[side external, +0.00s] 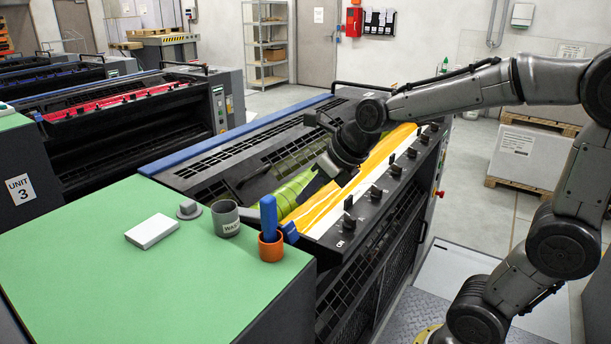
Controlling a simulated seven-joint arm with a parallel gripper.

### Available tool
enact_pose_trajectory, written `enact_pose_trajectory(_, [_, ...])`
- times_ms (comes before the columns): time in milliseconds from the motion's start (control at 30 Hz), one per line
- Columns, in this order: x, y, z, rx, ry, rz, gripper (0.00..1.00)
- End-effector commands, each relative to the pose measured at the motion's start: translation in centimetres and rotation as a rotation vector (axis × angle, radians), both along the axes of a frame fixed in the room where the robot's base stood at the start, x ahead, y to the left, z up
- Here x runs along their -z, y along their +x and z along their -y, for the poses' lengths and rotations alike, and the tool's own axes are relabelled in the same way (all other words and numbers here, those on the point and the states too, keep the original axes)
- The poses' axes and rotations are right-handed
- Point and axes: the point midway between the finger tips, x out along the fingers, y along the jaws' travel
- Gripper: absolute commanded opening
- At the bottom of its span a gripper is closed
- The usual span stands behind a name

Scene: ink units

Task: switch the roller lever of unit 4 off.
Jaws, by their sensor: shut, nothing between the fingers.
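The nearest ink unit (240,150) is a black machine with slotted covers, a green roller area and a yellow ink strip. No unit 4 label shows on it. Several small black levers (376,192) stand in a row along its right edge, beside a white strip. The nearest lever (348,221) has small lettering by its foot. I cannot tell which one is the roller lever or how each is set. My gripper (312,190) is shut and empty, pointing down-left over the green and yellow area, left of the lever row. Its fingertips are dark and hard to make out.
A green-topped cabinet (90,240) in front holds a white box (152,231), a grey cup (226,218) and an orange pot (271,246) with a blue-handled tool. A UNIT 3 sign (20,189) is at left. A red-inked unit (130,95) stands behind.

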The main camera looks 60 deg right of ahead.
Motion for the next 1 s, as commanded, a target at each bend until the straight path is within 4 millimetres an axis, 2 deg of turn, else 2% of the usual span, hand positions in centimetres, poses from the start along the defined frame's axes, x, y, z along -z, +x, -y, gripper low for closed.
enact_pose_trajectory(100, [-2.0,0.4,0.0,0.000,-0.001,0.002,0.00])
enact_pose_trajectory(233, [-3.2,0.6,0.0,0.000,0.000,-0.001,0.00])
enact_pose_trajectory(767, [-4.4,0.5,-0.3,-0.009,-0.003,0.014,0.00])
enact_pose_trajectory(867, [-5.7,-0.6,-1.0,-0.027,-0.010,0.054,0.00])
enact_pose_trajectory(933, [-6.2,-2.4,-1.7,-0.072,-0.038,0.071,0.00])
enact_pose_trajectory(1000, [-6.1,-4.1,-2.1,-0.191,-0.124,0.074,0.00])
